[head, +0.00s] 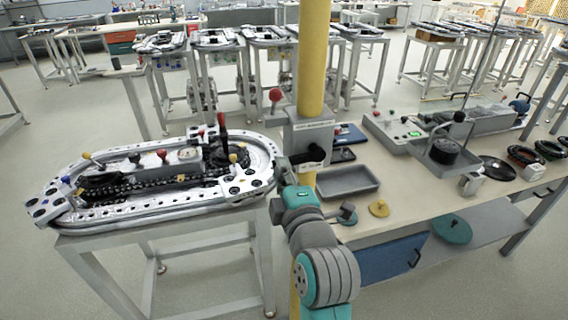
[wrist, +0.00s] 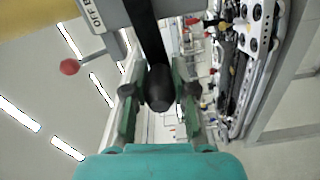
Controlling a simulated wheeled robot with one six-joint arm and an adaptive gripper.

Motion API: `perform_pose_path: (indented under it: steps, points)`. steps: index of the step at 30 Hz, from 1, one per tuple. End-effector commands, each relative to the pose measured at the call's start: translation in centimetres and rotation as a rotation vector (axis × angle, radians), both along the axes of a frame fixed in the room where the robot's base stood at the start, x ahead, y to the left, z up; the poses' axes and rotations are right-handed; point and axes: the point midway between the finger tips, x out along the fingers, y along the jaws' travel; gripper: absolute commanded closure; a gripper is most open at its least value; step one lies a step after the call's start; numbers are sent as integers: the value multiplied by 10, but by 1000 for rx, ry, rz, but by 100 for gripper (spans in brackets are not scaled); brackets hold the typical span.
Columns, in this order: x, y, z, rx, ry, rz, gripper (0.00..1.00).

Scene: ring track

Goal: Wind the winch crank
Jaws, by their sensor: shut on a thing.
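The winch is a grey box (head: 312,136) fixed to a yellow post. Its black crank (head: 306,156) shows on the front of the box in the head view, partly hidden by my arm. In the wrist view the crank's black arm (wrist: 147,38) comes down from the top to a rounded black knob (wrist: 159,90). My gripper (wrist: 158,98) has its two green fingers on either side of this knob and is shut on it. In the head view my gripper is mostly hidden below and left of the box.
A lever with a red ball (head: 276,96) sticks out left of the box, close to my gripper. A ring track (head: 150,205) on a stand is at left. A bench (head: 400,215) at right bears a grey tray (head: 348,181) and several tools. Floor is clear in front of the ring track.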

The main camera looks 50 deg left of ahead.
Motion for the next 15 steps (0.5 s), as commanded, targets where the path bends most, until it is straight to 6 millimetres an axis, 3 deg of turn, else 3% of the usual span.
perform_pose_path:
  steps: [5, 15]
  points:
    - [3, 1, -13, -49, -103, 0, 100]
    - [6, 0, -24, -52, -103, -1, 100]
